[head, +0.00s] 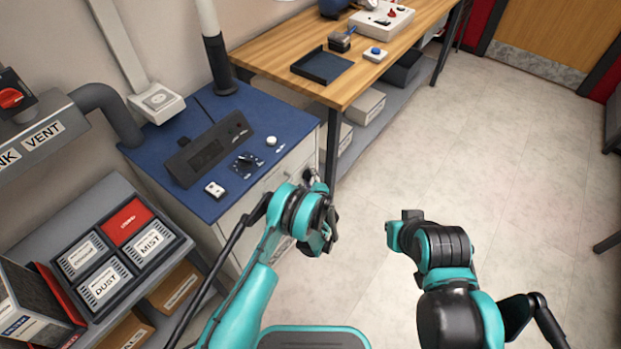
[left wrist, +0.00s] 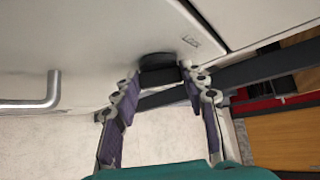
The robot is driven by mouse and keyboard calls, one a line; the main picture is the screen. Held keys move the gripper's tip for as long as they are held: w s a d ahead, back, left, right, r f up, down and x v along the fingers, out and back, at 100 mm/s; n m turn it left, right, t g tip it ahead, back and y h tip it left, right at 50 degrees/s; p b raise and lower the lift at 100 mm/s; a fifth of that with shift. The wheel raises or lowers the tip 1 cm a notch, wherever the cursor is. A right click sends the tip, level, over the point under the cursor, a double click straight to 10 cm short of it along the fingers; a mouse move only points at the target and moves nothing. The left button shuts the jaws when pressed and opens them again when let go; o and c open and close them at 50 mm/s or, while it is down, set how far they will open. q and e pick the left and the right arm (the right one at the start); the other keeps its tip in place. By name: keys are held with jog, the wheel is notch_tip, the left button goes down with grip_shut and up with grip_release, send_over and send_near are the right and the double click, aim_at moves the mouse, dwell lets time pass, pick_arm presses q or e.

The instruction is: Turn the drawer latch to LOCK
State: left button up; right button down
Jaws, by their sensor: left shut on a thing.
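In the left wrist view the drawer latch (left wrist: 157,66) is a dark round knob on the pale drawer front (left wrist: 100,35). A small LOCK label (left wrist: 192,42) is printed just right of it. My left gripper (left wrist: 160,80) has its fingertips on either side of the knob and is shut on it. In the head view my left gripper (head: 312,180) is at the right end of the cabinet's front, and the latch is hidden there. The knob's exact turn angle cannot be told. My right gripper (head: 405,216) is over the floor, away from the cabinet; its fingers are not clear.
A metal drawer handle (left wrist: 40,102) sticks out left of the latch. The blue cabinet top (head: 195,203) carries a control panel (head: 208,150) and a dial (head: 247,163). A wooden workbench (head: 285,60) stands behind. The floor (head: 450,170) to the right is clear.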

pick_arm(q)
jog(key=o, duration=1.2)
jog(key=shift+c, duration=0.2)
notch_tip(320, 180, up, 10)
